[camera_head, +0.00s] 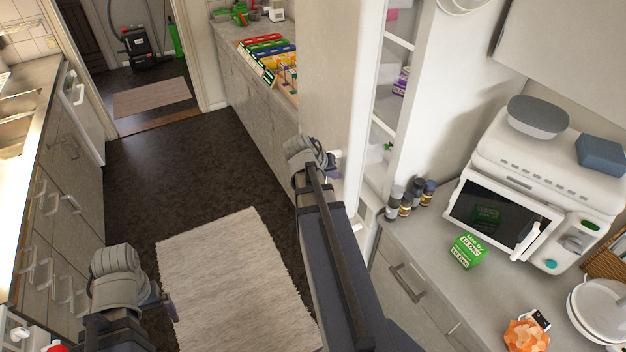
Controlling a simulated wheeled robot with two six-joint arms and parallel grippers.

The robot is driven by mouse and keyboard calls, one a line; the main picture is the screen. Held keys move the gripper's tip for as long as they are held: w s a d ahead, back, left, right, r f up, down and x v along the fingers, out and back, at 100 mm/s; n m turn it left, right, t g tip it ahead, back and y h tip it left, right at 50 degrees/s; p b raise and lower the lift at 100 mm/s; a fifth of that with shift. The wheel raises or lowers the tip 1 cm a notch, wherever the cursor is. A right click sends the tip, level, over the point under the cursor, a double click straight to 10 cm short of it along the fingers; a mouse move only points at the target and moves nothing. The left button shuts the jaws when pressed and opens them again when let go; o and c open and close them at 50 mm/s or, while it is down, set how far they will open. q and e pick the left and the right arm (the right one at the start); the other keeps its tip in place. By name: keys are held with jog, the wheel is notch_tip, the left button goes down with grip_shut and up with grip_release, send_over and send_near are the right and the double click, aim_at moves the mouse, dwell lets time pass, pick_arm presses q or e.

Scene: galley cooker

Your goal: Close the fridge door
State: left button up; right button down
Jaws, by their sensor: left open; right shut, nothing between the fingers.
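The fridge is the tall white unit right of centre. A pale upright panel (335,70), which looks like its door, stands left of the opening. Beside it, white shelves (397,42) with pink and purple packets show, so the fridge stands open. My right arm reaches up to the panel's lower part. My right gripper (331,163) is shut and empty, close to the panel; I cannot tell whether it touches. My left gripper (163,302) is open and empty, low at the left above the floor, well away from the fridge. My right arm hides the panel's lower end.
A counter (405,255) at the right holds spice jars (407,195), a green box (467,250) and a microwave (510,215). Left cabinets and a sink (15,135) line the other side. A pale rug (235,280) lies on the dark, clear floor between.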

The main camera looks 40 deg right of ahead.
aim_at(368, 164)
jog(key=s+d, duration=0.4)
jog(key=d, duration=0.6)
jog(key=shift+s+d, duration=0.2)
jog(key=shift+s, duration=0.05)
jog(key=shift+a+r, duration=0.1)
jog(key=shift+r, duration=0.05)
jog(key=shift+s+a+r+p, duration=0.15)
jog(key=shift+a+r+p, duration=0.1)
jog(key=shift+r+p, duration=0.4)
jog(key=s+a+r+p, duration=0.2)
jog(key=a+r+p, duration=0.2)
jog(key=r+p, duration=0.2)
jog(key=shift+s+a+r+p, duration=0.2)
jog(key=shift+s+a+p, duration=0.1)
jog(key=shift+a+p, duration=0.1)
